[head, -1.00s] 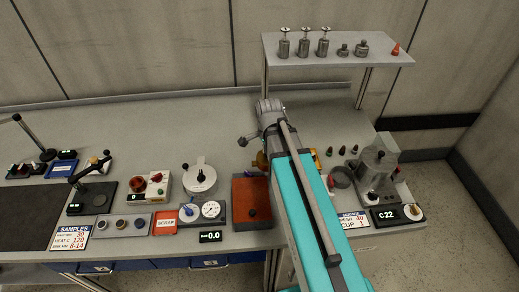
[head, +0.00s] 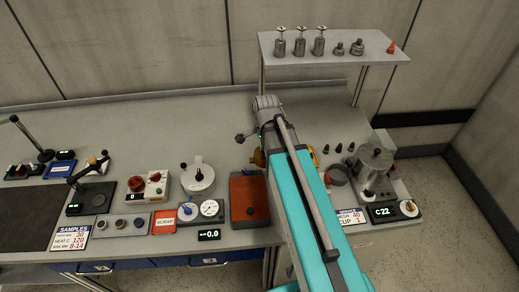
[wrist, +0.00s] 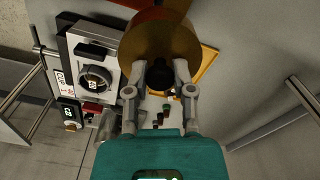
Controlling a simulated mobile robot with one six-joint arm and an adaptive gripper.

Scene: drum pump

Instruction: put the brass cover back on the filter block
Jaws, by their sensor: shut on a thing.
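The brass cover (wrist: 160,42) is a round brown-gold piece with a black knob (wrist: 160,75), large in the wrist view. My gripper (wrist: 160,92) is shut on it at the knob, one finger on each side. In the head view a bit of the brass cover (head: 259,158) shows left of my arm, which hides the gripper's fingers. A yellow-orange plate (wrist: 207,62) shows past the cover's right edge. I cannot make out the filter block for certain; the cover and my arm hide that area, so I cannot tell whether the cover touches it.
A red-brown box (head: 249,196) stands left of my arm, beside a round gauge (head: 210,209). A machine with a metal cylinder (head: 375,160) stands to the right. A raised shelf (head: 335,50) holds several metal pieces. The back of the bench is clear.

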